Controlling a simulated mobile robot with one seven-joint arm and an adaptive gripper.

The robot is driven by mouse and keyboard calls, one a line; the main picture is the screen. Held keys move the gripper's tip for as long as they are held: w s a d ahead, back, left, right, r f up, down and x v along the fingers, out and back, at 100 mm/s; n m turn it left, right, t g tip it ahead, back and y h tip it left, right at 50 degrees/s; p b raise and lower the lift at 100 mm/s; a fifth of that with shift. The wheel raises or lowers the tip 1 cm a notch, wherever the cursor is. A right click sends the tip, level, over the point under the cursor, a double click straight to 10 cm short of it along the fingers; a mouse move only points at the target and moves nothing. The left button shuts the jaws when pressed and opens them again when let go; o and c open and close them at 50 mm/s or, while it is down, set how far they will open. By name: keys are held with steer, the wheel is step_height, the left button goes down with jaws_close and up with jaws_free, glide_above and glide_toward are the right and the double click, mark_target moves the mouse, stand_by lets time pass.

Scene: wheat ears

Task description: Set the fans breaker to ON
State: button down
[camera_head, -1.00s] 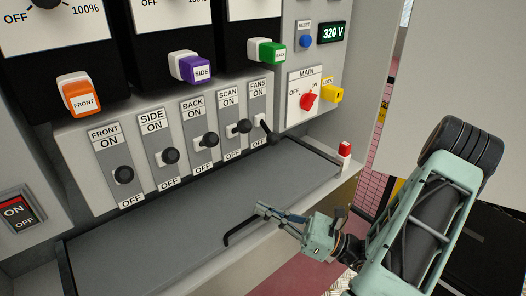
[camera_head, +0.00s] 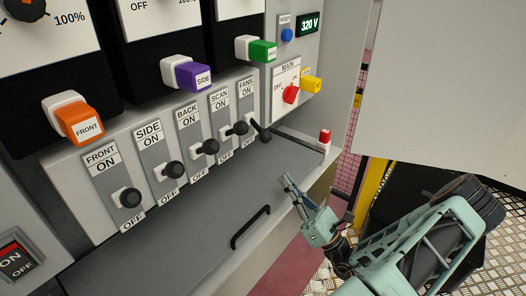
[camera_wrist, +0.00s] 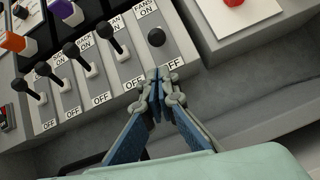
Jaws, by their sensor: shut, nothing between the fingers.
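The fans breaker (camera_head: 263,135) is a black-knobbed lever at the right end of the breaker row. Its lever slants down, toward its OFF label, unlike its neighbours. In the wrist view, the fans knob (camera_wrist: 156,38) shows nearly end-on, just above my fingertips; its FANS ON label (camera_wrist: 145,9) is above and its OFF label is partly hidden by the fingers. My gripper (camera_head: 288,181) is shut and empty, in front of and below the fans lever. In the wrist view, its fingertips (camera_wrist: 158,76) meet just below the knob; contact is not evident.
The scan breaker (camera_head: 239,128) stands close left of fans, with back, side and front breakers further left. The red MAIN switch (camera_head: 290,94) is to the right. A grey ledge with a black handle (camera_head: 250,228) lies below. A red button (camera_head: 325,135) stands at the ledge's right end.

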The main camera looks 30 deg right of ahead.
mark_target(260, 131)
stand_by(0.3)
steer(key=b+x, duration=0.1)
steer(key=x, duration=0.9)
steer(key=shift+s+r, duration=0.1)
steer(key=shift+r, duration=0.1)
steer(key=shift+s+d+r+p, duration=0.1)
steer(key=shift+s+p, duration=0.05)
steer(key=shift+p, duration=0.75)
